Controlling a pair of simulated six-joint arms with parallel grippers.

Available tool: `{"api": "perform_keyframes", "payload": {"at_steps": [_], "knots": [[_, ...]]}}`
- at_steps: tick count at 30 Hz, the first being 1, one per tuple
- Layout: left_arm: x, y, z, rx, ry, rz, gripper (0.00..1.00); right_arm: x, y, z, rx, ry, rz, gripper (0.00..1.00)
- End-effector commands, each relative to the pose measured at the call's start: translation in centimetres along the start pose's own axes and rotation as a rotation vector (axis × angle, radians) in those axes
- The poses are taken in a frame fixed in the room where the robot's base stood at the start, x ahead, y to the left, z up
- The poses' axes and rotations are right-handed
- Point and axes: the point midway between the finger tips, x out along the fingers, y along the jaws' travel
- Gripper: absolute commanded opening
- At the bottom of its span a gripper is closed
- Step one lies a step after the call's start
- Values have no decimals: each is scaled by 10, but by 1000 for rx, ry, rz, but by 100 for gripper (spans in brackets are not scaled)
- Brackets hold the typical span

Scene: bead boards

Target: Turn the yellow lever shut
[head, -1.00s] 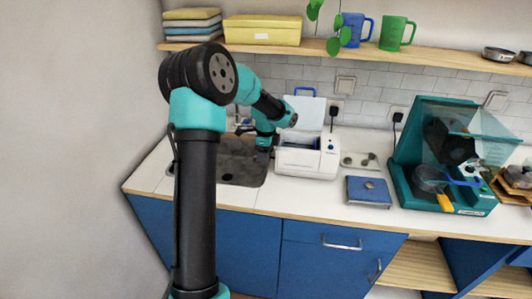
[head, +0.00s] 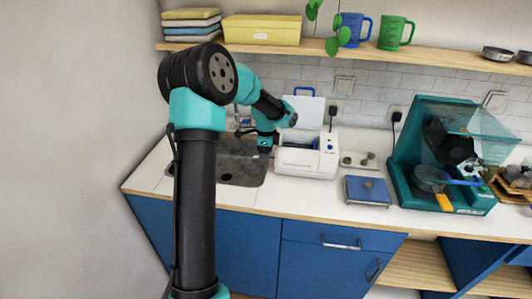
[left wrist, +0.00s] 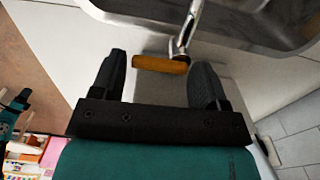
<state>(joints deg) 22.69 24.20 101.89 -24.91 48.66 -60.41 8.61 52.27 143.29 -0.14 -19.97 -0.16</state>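The yellow-orange lever (left wrist: 160,64) shows in the left wrist view as a short bar at the end of a metal tap part, beside the steel sink. My left gripper (left wrist: 159,78) is open, with one dark finger on each side of the lever and the bar lying crosswise between the fingertips. Small gaps show at the lever's ends, and I see no grip on it. In the head view my left gripper (head: 265,148) hangs over the right side of the sink (head: 232,178); the lever is hidden there. My right gripper is not in view.
A white box-shaped device (head: 305,163) with a raised lid stands just right of the gripper. A blue scale-like block (head: 368,190) and a teal cabinet machine (head: 400,185) stand farther right. A shelf (head: 400,57) runs above. The counter left of the sink is clear.

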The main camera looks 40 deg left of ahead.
Motion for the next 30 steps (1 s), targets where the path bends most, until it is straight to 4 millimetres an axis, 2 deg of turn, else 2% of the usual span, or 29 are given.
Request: {"api": "perform_keyframes", "payload": {"at_steps": [1,5,13,17,23,30], "knots": [[0,0,0,0,0,0,73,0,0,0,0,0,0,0],[0,0,0,1,0,0,85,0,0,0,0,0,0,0],[-1,0,0,1,0,0,85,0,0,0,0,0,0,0],[-7,0,0,1,0,-1,85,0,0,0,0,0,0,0],[-33,0,0,2,1,-4,85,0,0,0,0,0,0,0],[-79,-1,0,0,1,-4,85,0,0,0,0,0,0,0]]}}
